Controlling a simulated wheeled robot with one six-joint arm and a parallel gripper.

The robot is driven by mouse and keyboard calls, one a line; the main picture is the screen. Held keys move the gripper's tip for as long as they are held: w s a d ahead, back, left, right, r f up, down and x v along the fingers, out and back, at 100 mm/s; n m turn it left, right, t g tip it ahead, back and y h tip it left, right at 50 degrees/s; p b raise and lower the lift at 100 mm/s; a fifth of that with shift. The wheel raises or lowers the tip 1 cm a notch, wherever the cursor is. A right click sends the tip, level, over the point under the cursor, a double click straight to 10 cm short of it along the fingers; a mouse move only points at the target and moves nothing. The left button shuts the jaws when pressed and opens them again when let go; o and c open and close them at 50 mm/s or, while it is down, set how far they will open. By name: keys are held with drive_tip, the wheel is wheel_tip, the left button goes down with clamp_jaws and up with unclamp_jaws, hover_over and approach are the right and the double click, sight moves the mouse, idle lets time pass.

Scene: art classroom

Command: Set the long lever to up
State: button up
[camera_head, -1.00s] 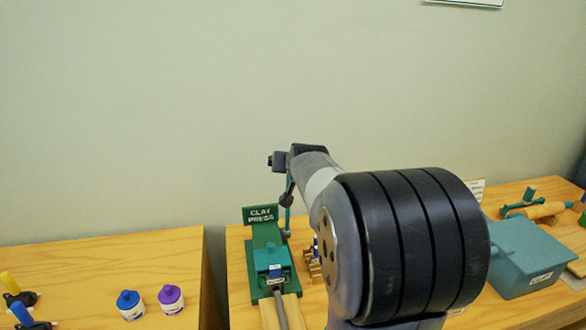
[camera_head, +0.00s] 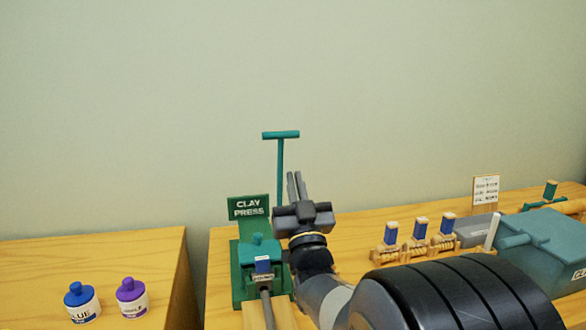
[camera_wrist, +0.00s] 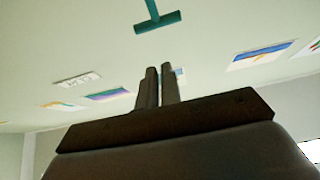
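The long lever (camera_head: 280,165) is a thin teal rod with a T-shaped crossbar, rising from the green clay press (camera_head: 241,280). It stands upright, its crossbar at the top, against the wall. Its lower end is hidden behind my gripper. My gripper (camera_head: 295,178) is beside the lower part of the rod in the head view, its fingers pointing up. The fingers are close together with only a thin gap and nothing between them. In the wrist view the crossbar (camera_wrist: 158,22) is above and apart from the fingertips (camera_wrist: 158,72).
A wooden rack with blue-topped pegs (camera_head: 421,228) stands right of the press, and a teal box (camera_head: 540,245) farther right. Blue (camera_head: 82,302) and purple (camera_head: 131,298) bottles stand on the left table. A gap separates the two tables.

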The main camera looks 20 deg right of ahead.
drive_tip(key=shift+s+a+f+t, duration=0.25)
drive_tip(key=shift+s+t, duration=0.15)
drive_tip(key=shift+s, duration=0.15)
clamp_jaws()
drive_tip(key=w+f+p+x, duration=0.1)
drive_tip(key=f+p+x, duration=0.1)
drive_tip(key=x, duration=1.1)
drive_tip(key=shift+w+d, duration=0.2)
drive_tip(key=shift+w, duration=0.1)
